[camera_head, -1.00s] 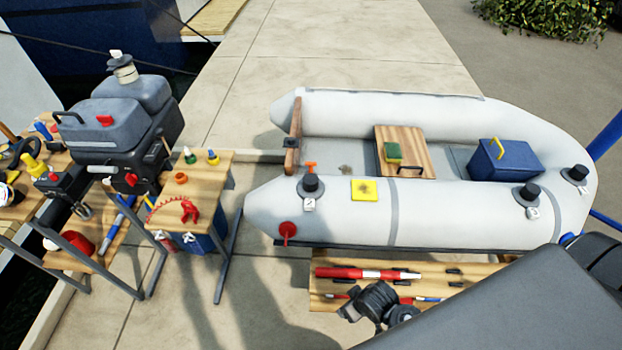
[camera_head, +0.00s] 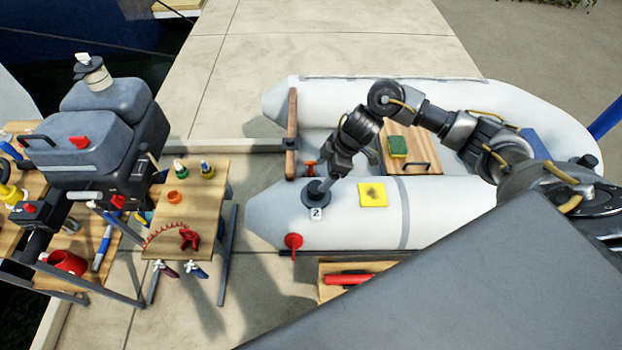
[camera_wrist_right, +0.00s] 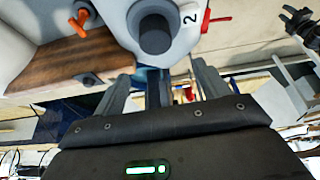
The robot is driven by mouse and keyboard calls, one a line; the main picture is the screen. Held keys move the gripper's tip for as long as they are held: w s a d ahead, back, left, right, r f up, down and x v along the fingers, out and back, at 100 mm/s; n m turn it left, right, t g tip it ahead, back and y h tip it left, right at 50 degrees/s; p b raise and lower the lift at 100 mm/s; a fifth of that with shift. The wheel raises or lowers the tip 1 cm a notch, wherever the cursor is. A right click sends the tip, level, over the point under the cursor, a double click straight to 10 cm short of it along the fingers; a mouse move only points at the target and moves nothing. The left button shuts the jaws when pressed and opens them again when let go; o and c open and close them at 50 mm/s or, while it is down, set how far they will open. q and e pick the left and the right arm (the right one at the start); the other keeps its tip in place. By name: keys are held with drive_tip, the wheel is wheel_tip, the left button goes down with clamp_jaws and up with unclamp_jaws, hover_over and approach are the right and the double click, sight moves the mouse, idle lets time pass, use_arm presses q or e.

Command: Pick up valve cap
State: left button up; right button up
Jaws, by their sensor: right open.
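A black valve cap (camera_head: 317,193) with a white tag marked 2 sits on the near grey tube of the inflatable boat (camera_head: 350,226). In the right wrist view the cap (camera_wrist_right: 156,34) shows as a dark round knob on a wider grey base, just beyond the fingers. My right gripper (camera_head: 325,184) is at the cap, partly overlapping it in the head view. Whether a finger touches the cap, I cannot tell. My left gripper is not in view.
An orange fitting (camera_head: 310,167) and a red round plug (camera_head: 293,241) are close to the cap. A yellow patch (camera_head: 373,195) lies on the tube. A wooden transom board (camera_head: 291,130) stands behind. A small workbench (camera_head: 208,218) is at the left.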

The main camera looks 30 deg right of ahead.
drive_tip(key=d, duration=0.2)
hover_over(317, 186)
drive_tip(key=s+d, duration=0.1)
drive_tip(key=d, duration=0.1)
drive_tip(key=f, duration=0.3)
drive_tip(key=shift+a+f, duration=0.25)
drive_tip(key=shift+w+a+f, duration=0.15)
drive_tip(key=shift+f, duration=0.3)
drive_tip(key=shift+x, duration=2.55)
drive_tip(key=shift+f, duration=0.1)
drive_tip(key=c, duration=1)
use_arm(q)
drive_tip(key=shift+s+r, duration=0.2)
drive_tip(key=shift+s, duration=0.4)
use_arm(e)
drive_tip(key=shift+c, duration=0.2)
